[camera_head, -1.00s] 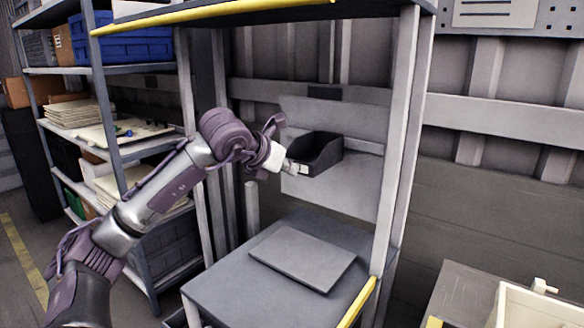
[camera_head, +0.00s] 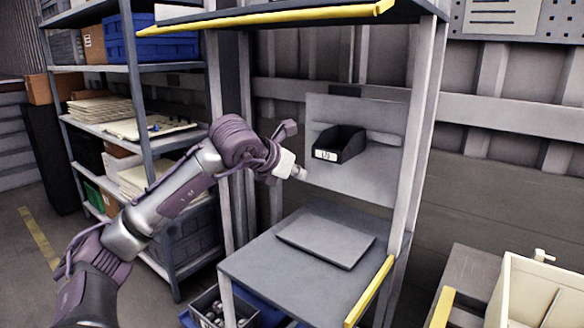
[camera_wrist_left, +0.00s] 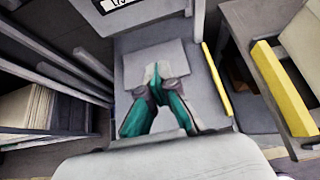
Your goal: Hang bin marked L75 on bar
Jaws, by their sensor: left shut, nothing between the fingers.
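The small black bin (camera_head: 340,143) sits against the grey back panel (camera_head: 325,108) of the workstation, at the pale horizontal bar (camera_head: 386,138). Its white front label (camera_head: 325,155) faces out but is too small to read surely in the head view. In the left wrist view, part of a labelled front (camera_wrist_left: 118,4) shows at the top edge, cut off. How the bin's back meets the bar is hidden. My left gripper (camera_head: 302,174) is shut and empty, below and left of the bin and apart from it. Its fingers (camera_wrist_left: 155,78) also show in the wrist view.
A flat grey plate (camera_head: 325,242) lies on the workstation's lower shelf (camera_head: 262,262). A loaded storage rack (camera_head: 150,140) stands left. A cream box (camera_head: 510,290) is at lower right. A bin of parts (camera_head: 215,308) is below the shelf.

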